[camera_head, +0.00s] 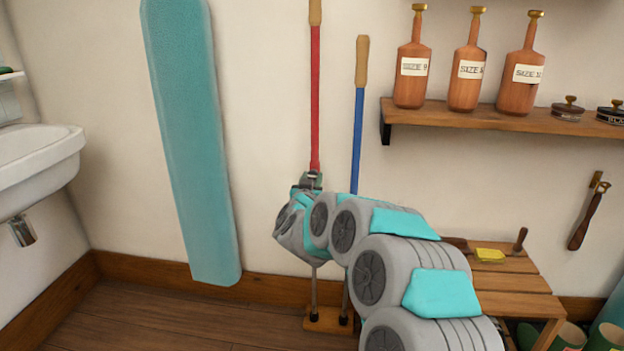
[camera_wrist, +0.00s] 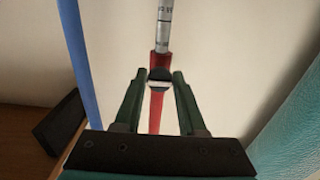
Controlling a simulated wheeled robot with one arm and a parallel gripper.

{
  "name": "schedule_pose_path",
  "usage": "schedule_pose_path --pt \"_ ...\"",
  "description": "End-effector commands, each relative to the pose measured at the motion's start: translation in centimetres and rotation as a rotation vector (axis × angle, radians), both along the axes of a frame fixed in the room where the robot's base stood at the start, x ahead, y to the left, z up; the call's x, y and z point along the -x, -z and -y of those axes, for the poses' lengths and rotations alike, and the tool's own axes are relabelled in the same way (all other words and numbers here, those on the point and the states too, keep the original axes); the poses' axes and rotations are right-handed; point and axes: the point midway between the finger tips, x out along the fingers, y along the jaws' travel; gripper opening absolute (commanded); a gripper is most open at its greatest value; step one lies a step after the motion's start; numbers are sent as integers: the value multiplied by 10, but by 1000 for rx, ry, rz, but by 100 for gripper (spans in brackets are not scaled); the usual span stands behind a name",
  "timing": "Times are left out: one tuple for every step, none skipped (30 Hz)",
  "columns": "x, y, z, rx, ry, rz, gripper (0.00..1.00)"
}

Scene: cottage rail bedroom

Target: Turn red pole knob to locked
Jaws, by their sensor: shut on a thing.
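The red pole (camera_head: 315,100) stands upright against the wall, with a wooden grip on top and a thin metal shaft below. In the wrist view, its red part (camera_wrist: 155,112) shows between my fingers, and the silver shaft (camera_wrist: 164,25) carries small printed marks. My gripper (camera_head: 312,180) is at the pole's lower red end. In the wrist view, my gripper's green fingers (camera_wrist: 160,76) are shut on the knob (camera_wrist: 160,74), a dark and pale band beside a red collar. The knob's lock setting cannot be read. In the head view my gripper hides the knob.
A blue pole (camera_head: 357,140) stands close to the right; it shows at the left in the wrist view (camera_wrist: 76,50). Both poles rest in a wooden base (camera_head: 325,319). A slatted bench (camera_head: 515,285) is at right, below a shelf (camera_head: 450,116). A teal board (camera_head: 190,140) leans left.

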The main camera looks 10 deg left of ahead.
Motion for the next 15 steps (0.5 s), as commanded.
schedule_pose_path --pt "0 0 0 0 0 0 21" --pt "0 0 0 0 0 0 18" --pt "0 0 0 0 0 0 13" --pt "0 0 0 0 0 0 10" --pt "0 0 0 0 0 0 6" --pt "0 0 0 0 0 0 2" --pt "0 0 0 0 0 0 0" --pt "0 0 0 0 0 0 0" --pt "0 0 0 0 0 0 0" --pt "0 0 0 0 0 0 0" --pt "0 0 0 0 0 0 0" --pt "0 0 0 0 0 0 0" --pt "0 0 0 -1 0 0 0" --pt "0 0 0 -2 0 0 0" --pt "0 0 0 -4 0 0 0"
